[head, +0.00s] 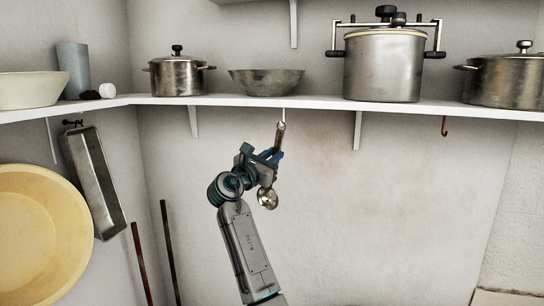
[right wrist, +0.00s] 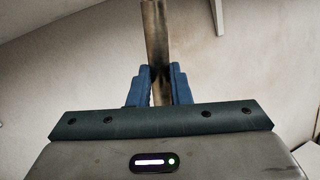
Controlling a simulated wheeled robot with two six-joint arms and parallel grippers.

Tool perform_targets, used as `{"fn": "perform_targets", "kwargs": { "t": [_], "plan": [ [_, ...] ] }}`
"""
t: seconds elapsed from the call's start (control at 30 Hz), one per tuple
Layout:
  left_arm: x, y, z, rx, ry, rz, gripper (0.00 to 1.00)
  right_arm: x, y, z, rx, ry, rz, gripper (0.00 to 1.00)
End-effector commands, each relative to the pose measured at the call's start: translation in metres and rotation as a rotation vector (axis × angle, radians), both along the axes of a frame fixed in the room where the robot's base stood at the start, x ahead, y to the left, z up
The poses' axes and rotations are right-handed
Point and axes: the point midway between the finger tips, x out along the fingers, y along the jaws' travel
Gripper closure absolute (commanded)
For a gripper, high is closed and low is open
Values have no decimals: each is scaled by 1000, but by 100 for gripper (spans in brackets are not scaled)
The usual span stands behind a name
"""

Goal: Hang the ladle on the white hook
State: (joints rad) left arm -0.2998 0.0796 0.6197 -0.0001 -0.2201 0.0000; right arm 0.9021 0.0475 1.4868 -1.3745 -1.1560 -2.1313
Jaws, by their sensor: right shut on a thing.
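The metal ladle (head: 267,198) is upright, bowl down, with its handle rising past my gripper to a tip just under the shelf. My right gripper (head: 272,155) is shut on the ladle's handle; the right wrist view shows the handle (right wrist: 155,35) between the two blue fingers (right wrist: 160,88). The white hook (head: 284,115) hangs under the shelf, right at the handle's top end. I cannot tell whether the handle's end is on the hook or only in front of it. My left gripper is not in view.
The white shelf (head: 320,104) carries several pots and a metal bowl (head: 266,82). A brown hook (head: 444,126) hangs farther right. A long metal tray (head: 94,180) and a yellow basin (head: 40,235) are at the left wall. The wall right of the ladle is bare.

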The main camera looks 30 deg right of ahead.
Motion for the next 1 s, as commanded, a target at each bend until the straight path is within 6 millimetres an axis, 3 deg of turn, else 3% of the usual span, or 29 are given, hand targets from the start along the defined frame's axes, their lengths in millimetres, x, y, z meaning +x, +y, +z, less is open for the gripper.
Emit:
{"fn": "perform_targets", "kwargs": {
  "t": [0.4,0.43,0.53,0.7,0.83,1.0],
  "plan": [
    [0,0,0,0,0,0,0,0,0,0,-1,0,0,100],
    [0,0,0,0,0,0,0,0,0,0,-1,0,0,77],
    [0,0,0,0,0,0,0,0,0,0,-1,0,0,57],
    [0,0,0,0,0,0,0,0,0,0,0,0,0,55],
    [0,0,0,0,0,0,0,0,0,0,0,0,0,30],
    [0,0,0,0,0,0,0,0,0,0,0,0,0,30]
  ]
}}
